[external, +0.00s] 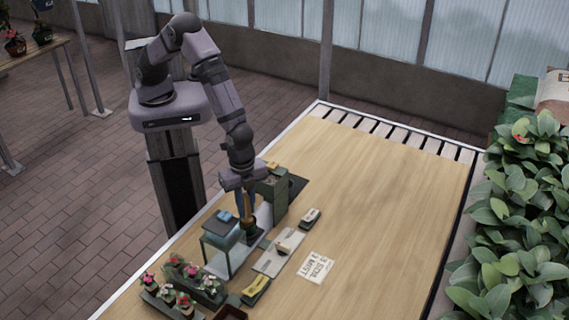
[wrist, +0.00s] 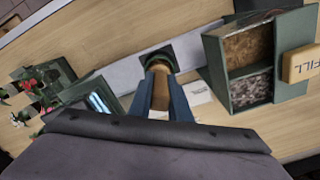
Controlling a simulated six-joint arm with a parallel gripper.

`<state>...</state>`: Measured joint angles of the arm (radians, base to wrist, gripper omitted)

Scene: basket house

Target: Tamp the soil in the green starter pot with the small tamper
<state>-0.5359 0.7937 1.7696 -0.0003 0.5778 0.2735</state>
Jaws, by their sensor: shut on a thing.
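My gripper (external: 246,208) points down over the near-left part of the table, with its blue fingers shut on the small tamper (external: 248,212). The tamper's wooden handle also shows between the fingers in the wrist view (wrist: 160,92). The green starter pot (wrist: 176,53) is a dark square form just beyond the fingertips. In the external view it stands below the tamper. The tamper's lower end and the soil are mostly hidden, so I cannot tell whether they touch.
A green two-compartment bin (wrist: 237,95) with a "FILL" sign (wrist: 300,64) stands close beside my gripper. A green stand (external: 222,238) is on the other side. Flower pots (external: 190,275) stand at the front left. A printed card (external: 316,267) lies right. The table's far right is clear.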

